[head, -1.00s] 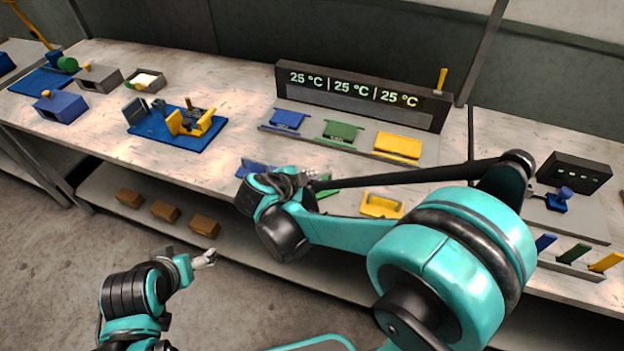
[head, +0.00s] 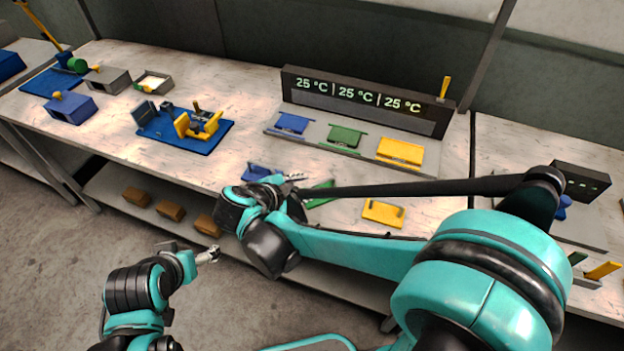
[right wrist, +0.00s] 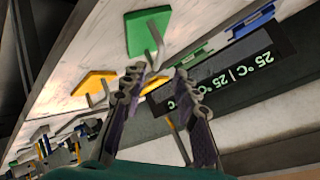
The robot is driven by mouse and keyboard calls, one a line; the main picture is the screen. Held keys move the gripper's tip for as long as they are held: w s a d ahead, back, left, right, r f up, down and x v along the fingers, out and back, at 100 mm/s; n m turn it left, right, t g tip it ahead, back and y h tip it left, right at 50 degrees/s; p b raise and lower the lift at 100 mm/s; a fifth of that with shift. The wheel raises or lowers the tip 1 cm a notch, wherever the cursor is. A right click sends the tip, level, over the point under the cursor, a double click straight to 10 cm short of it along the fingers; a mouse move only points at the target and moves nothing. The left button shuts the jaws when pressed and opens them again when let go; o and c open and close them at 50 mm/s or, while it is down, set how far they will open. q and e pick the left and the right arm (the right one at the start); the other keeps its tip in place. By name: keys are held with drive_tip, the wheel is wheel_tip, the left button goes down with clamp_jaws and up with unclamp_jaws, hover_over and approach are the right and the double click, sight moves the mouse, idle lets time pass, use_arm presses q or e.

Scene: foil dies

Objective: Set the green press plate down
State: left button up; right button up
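The green press plate (head: 322,192) lies near the bench's front edge, partly hidden by my right arm in the head view. In the right wrist view the green plate (right wrist: 146,32) lies flat on the bench with its bent handle toward my fingers. My right gripper (head: 294,178) is just left of the plate in the head view. In the right wrist view the right gripper (right wrist: 158,74) has its fingers apart, with the handle end showing between the tips; contact cannot be told. My left gripper (head: 210,255) hangs in front of the bench, too small to read.
A blue plate (head: 260,172) and a yellow plate (head: 383,213) lie either side of the green one. Behind stands a dark display (head: 365,101) over a grey tray (head: 345,151) with blue, green and yellow pieces. A blue fixture (head: 185,132) stands left.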

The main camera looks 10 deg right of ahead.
drive_tip(key=s+d+r+n+y, duration=0.1)
drive_tip(key=s+d+n+y, duration=0.6)
drive_tip(key=s+n, duration=0.5)
drive_tip(key=d+n+p, duration=0.1)
drive_tip(key=n, duration=0.5)
drive_tip(key=shift+s+d+r+y, duration=0.15)
drive_tip(key=shift+s+r+y, duration=0.15)
drive_tip(key=shift+r+y, duration=0.1)
